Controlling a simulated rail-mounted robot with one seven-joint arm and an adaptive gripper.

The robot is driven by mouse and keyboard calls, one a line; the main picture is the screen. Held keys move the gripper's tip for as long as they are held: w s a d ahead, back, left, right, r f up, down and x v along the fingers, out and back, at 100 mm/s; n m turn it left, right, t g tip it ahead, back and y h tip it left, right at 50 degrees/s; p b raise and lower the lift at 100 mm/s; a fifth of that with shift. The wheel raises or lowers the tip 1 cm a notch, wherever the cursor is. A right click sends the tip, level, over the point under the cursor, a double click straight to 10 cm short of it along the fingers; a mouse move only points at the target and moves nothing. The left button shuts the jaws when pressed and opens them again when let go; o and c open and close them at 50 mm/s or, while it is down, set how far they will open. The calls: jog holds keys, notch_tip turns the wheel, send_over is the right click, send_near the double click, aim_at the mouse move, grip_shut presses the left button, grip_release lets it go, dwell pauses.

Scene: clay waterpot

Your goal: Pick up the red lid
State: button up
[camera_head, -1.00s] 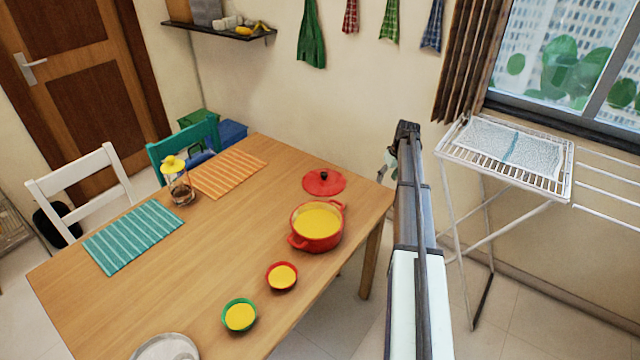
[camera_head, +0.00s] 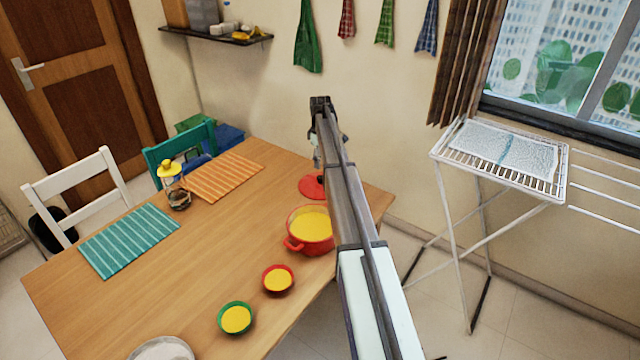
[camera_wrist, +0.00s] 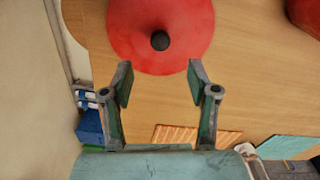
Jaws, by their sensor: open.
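The red lid (camera_head: 311,187) lies on the wooden table behind the red pot, partly hidden by my arm in the head view. In the wrist view the red lid (camera_wrist: 165,18) is at the top, with its dark round knob (camera_wrist: 160,41) facing the camera. My gripper (camera_wrist: 160,82) is open and empty, its two fingers apart just below the lid in that view, with the knob lined up roughly midway between them. In the head view my gripper (camera_head: 318,160) is mostly hidden behind the arm, above the lid.
The red pot (camera_head: 289,243) with yellow contents stands close in front of the lid. A red bowl (camera_head: 278,280) and a green bowl (camera_head: 236,318) stand nearer. An orange mat (camera_head: 222,177) and a jar with a yellow top (camera_head: 172,184) are to the left. The wall is close behind the table.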

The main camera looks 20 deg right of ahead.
aim_at(320, 177)
jog(key=shift+w+f+p, duration=0.1)
jog(key=shift+f+p, duration=1.6)
jog(key=shift+f, duration=3.35)
grip_shut()
